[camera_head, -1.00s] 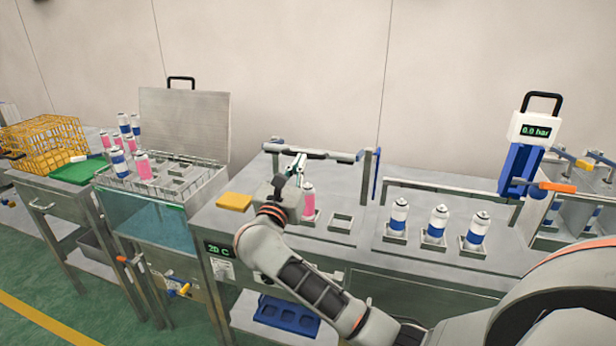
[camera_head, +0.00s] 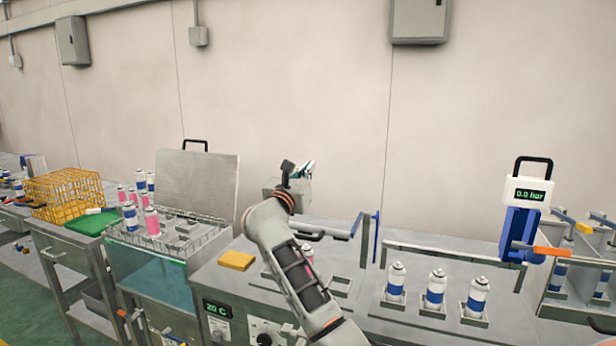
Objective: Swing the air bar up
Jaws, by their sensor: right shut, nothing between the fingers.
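A long grey bar (camera_head: 325,233), which I take to be the air bar, runs roughly level above the back of the middle steel bench, beside an upright post with a blue plate (camera_head: 376,238). Its left part is hidden behind my right arm. My right gripper (camera_head: 302,172) is shut and empty, raised above the bar and to its left, clear of it against the wall. A can (camera_head: 307,252) stands below the bar, mostly hidden by my forearm. My left gripper is not in view.
Blue-and-white cans (camera_head: 435,288) stand in holders to the right. A gauge (camera_head: 526,192) reading 0.0 bar sits on a blue stand with an orange-tipped lever. A yellow pad (camera_head: 237,260), a water bath (camera_head: 147,275) with a raised lid (camera_head: 197,190) and a yellow basket (camera_head: 62,195) are left.

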